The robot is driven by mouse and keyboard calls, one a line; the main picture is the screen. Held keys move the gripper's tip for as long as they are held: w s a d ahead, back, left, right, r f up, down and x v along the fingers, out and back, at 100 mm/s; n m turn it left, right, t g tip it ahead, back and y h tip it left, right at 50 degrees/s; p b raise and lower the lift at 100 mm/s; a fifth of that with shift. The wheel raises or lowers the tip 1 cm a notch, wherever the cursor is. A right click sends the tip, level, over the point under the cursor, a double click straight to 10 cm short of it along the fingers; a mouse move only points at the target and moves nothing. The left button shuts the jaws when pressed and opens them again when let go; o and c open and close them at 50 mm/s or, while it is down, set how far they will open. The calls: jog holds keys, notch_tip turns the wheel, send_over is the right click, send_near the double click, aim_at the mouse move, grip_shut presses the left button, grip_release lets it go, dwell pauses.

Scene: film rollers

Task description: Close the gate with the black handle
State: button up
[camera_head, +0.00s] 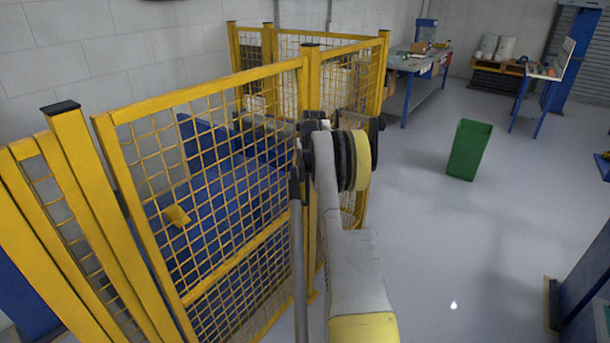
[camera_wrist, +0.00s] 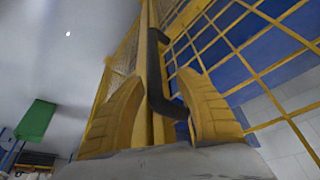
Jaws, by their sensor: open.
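The gate (camera_head: 205,95) is a yellow-framed mesh panel at left centre in the head view. Its right upright stands close beside a yellow post; I cannot tell whether a gap is left between them. The black handle (camera_wrist: 155,75) is a bent bar on a yellow upright in the wrist view, with gate mesh (camera_wrist: 240,40) to its right. My gripper (camera_wrist: 163,98) has its two yellow fingers apart, one on each side of the handle's lower end in the picture. I cannot tell whether either finger touches it. In the head view my arm hides the fingers.
Yellow mesh fencing (camera_head: 345,80) continues behind the gate, with blue equipment (camera_head: 215,190) inside. A green bin (camera_head: 469,150) stands on open grey floor to the right. A workbench (camera_head: 420,65) stands at the back. A blue object (camera_head: 585,265) edges in at lower right.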

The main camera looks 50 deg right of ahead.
jog(key=v, duration=0.8)
jog(key=shift+r, duration=0.35)
jog(key=shift+s+a, duration=0.1)
jog(key=shift+s, duration=0.05)
